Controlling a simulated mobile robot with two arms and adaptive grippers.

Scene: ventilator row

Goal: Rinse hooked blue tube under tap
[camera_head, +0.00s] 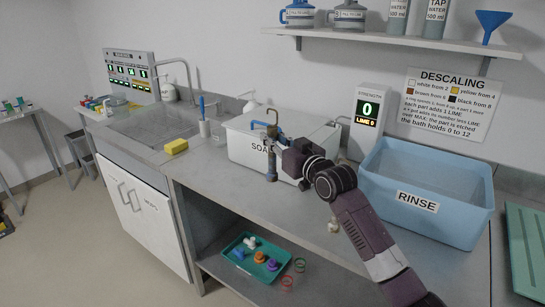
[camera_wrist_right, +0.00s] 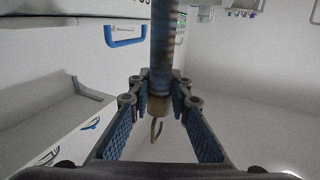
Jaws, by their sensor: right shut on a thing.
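My right gripper (camera_head: 272,146) is shut on the hooked tube (camera_head: 272,131), held upright in front of the white SOAK box. A brownish hook shows at its top end in the head view. In the right wrist view the ribbed blue-grey tube (camera_wrist_right: 163,50) stands between the fingers (camera_wrist_right: 160,95), with a brass-coloured end and a small hook at the near end. The curved tap (camera_head: 188,68) rises behind the sink (camera_head: 150,124), to the left and well apart from the tube. My left gripper is not in view.
The SOAK box (camera_head: 240,152) stands behind the tube. A blue RINSE tub (camera_head: 430,165) is at the right, with a meter (camera_head: 367,112) reading 0 beside it. A yellow sponge (camera_head: 176,146) lies near the sink. A teal tray (camera_head: 272,273) of small parts sits on the lower shelf.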

